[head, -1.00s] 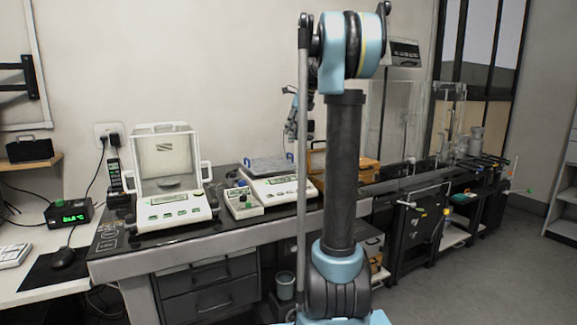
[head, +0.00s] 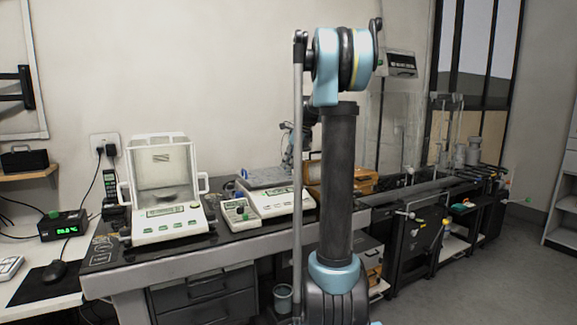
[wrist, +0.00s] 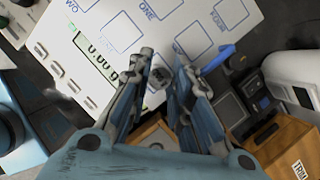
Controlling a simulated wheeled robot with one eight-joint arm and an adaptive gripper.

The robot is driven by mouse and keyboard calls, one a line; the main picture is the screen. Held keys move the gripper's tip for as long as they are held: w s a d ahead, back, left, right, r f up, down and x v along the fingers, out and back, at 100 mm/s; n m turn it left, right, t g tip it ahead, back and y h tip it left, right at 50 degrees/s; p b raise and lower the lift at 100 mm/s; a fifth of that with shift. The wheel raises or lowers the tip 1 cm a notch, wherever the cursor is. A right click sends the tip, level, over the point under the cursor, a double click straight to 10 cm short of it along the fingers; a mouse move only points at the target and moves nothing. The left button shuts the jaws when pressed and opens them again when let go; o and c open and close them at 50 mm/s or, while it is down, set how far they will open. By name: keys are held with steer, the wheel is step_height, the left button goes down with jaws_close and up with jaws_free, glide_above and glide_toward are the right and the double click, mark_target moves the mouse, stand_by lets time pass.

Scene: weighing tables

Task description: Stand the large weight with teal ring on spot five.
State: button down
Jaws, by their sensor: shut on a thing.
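In the wrist view my gripper (wrist: 166,64) points down over a white panel (wrist: 75,35) with several outlined, labelled squares and a display. Its fingers are closed around a small grey metal piece (wrist: 157,74), which appears to be the weight. Most of the piece is hidden by the fingers, and I cannot make out a teal ring. Some labels, such as ONE and TWO, are partly readable; I cannot pick out spot five for sure. In the head view my arm hides most of the gripper, above the balance with the grey plate (head: 262,178).
A glass-shielded balance (head: 165,215) stands left on the bench, with a small keypad unit (head: 238,213) beside it. A wooden box (head: 365,183) stands behind my arm; wooden boxes also show low in the wrist view (wrist: 290,140). A blue handle (wrist: 217,60) rises near the right finger.

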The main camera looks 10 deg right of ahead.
steer(key=c, duration=1.5)
jaws_free()
steer(key=shift+f, duration=0.1)
steer(key=shift+o, duration=0.2)
steer(key=v, duration=1.2)
steer(key=s+a+f+n+h, duration=0.1)
steer(key=s+a+f+n, duration=0.1)
steer(key=s+f+n, duration=1)
steer(key=s+a+f+n+h, duration=0.2)
steer(key=s+f+n, duration=1.1)
steer(key=s+f, duration=0.7)
steer(key=s, duration=0.9)
steer(key=shift+s+h, duration=0.15)
steer(key=shift+h, duration=0.15)
steer(key=shift+a+f, duration=0.1)
